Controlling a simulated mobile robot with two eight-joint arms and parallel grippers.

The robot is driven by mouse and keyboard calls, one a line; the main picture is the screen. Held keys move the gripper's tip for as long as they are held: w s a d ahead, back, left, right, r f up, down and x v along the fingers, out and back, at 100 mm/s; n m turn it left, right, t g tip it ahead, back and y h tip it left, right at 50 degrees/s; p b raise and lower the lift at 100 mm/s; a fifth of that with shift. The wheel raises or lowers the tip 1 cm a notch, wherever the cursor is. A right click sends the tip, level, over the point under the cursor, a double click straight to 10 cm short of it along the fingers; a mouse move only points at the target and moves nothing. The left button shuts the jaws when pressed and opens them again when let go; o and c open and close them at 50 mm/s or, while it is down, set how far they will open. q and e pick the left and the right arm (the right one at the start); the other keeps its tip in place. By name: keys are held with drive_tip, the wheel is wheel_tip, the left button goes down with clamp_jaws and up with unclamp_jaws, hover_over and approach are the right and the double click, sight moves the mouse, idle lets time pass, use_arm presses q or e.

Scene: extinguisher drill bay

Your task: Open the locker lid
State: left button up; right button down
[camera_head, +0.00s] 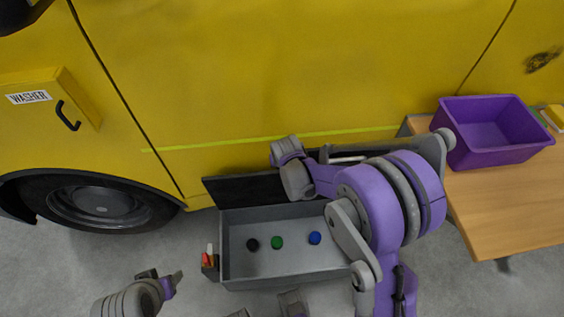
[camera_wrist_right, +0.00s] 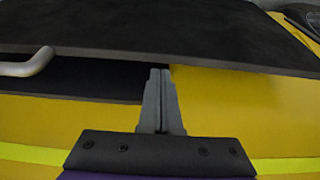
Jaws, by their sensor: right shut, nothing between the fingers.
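The locker (camera_head: 225,262) is an open grey box on the floor, with its inside showing. Its black lid (camera_head: 240,190) stands raised along the back edge, partly hidden by my right arm. A light bar handle (camera_head: 345,159) shows on the lid; the lid (camera_wrist_right: 200,35) and handle (camera_wrist_right: 28,65) also show in the right wrist view. My right gripper (camera_wrist_right: 160,75) is shut and empty, its tips at the lid's lower edge; I cannot tell whether they touch. In the head view its fingers are hidden. My left gripper (camera_head: 164,279) is open and empty, left of the locker.
Black (camera_head: 252,244), green (camera_head: 277,242) and blue (camera_head: 315,238) round pieces lie in the locker. A small holder (camera_head: 210,262) with red and white items is at its left. A yellow truck (camera_head: 260,60) stands close behind. A purple bin (camera_head: 490,150) sits on a wooden table (camera_head: 510,205) at right.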

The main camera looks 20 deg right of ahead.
drive_tip(key=shift+x, duration=1.2)
use_arm(q)
drive_tip(key=shift+f, duration=0.15)
wheel_tip(320, 180, down, 3)
drive_tip(key=b, duration=0.3)
drive_tip(key=shift+f, duration=0.1)
use_arm(e)
drive_tip(key=s+a+t, duration=0.1)
drive_tip(key=s+t, duration=0.1)
drive_tip(key=s, duration=0.3)
drive_tip(key=shift+s+a+f, duration=0.3)
drive_tip(key=shift+s+f, duration=0.1)
drive_tip(key=shift+f, duration=0.05)
drive_tip(key=shift+r, duration=0.1)
